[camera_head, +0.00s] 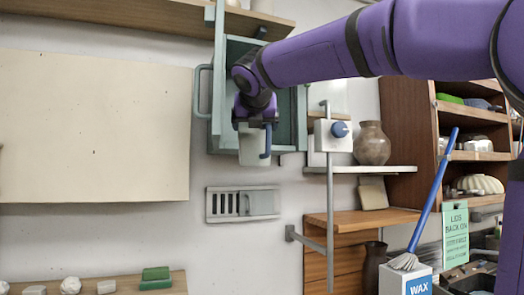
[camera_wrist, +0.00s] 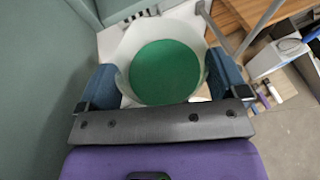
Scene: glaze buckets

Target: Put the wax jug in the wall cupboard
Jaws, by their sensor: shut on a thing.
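My gripper (camera_head: 256,126) is shut on a pale jug (camera_head: 254,157), one blue finger on each side of it. In the wrist view the jug (camera_wrist: 124,52) is open-topped, looks upright and has a green surface inside (camera_wrist: 165,72). No label shows on it. The teal wall cupboard (camera_head: 300,118) is open, with a handle (camera_head: 203,92) at its left. My gripper and the jug overlap its lower opening in the head view. The jug's base shows below the cupboard's bottom edge. My arm hides part of the interior.
A pole with a white box and blue knob (camera_head: 333,135) stands right of the cupboard. A brown vase (camera_head: 372,144) sits on a shelf beyond. A white container marked WAX (camera_head: 399,281) is low at right, with a blue-handled brush (camera_head: 435,195) above it.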

